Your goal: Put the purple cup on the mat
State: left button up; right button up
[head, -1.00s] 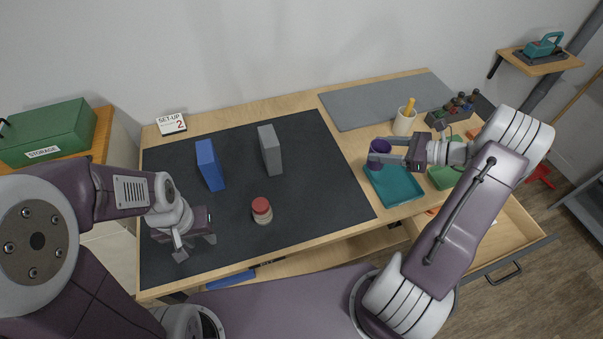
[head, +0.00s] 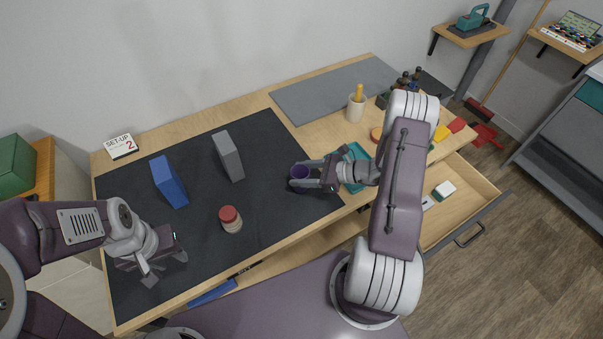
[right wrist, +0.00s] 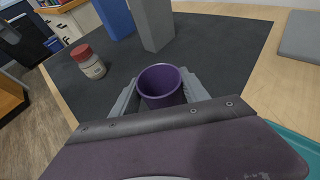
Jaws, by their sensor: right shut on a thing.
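The purple cup (head: 299,173) is upright between the fingers of my right gripper (head: 305,176), which is shut on it. The cup also shows in the right wrist view (right wrist: 161,86), with a finger on each side and its open top up. It is over the right part of the dark mat (head: 262,140); whether its base touches the mat I cannot tell. My left gripper (head: 165,268) is empty over the mat's left front part, its fingers apart.
On the mat stand a blue block (head: 169,181), a grey block (head: 228,156) and a red-lidded jar (head: 230,219). A teal tray (head: 355,155) lies right of the mat, partly behind my right arm. A drawer (head: 462,200) is open at the front right. Bare mat surrounds the cup.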

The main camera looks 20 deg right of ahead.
jog(key=shift+f, duration=0.1)
jog(key=o, duration=1.3)
jog(key=shift+o, duration=0.2)
